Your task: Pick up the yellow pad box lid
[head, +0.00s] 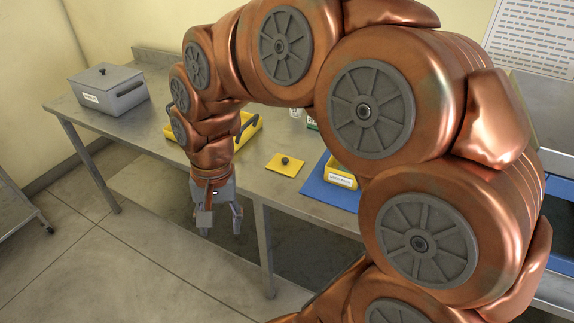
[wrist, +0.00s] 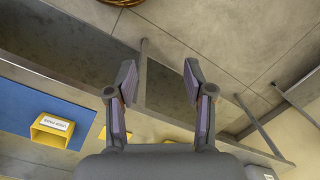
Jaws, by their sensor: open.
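The yellow lid (head: 286,165) is a flat square plate with a dark round knob, lying on the metal table in the head view. It lies to the left of the blue mat, apart from the yellow box (head: 340,177) with a white label. My gripper (head: 220,226) is open and empty, pointing down in front of the table's front edge, left of the lid. In the wrist view my open fingers (wrist: 160,72) have only floor and table frame between them. A small yellow piece (wrist: 102,133) beside my left finger is mostly hidden, perhaps the lid. The labelled box (wrist: 42,130) also shows there.
The blue mat (head: 318,191) lies under the yellow box. A yellow tray (head: 247,133) with a dark handle stands behind my arm, partly hidden. A grey lidded box (head: 108,90) stands at the table's far left. The table (head: 150,127) is bare between them.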

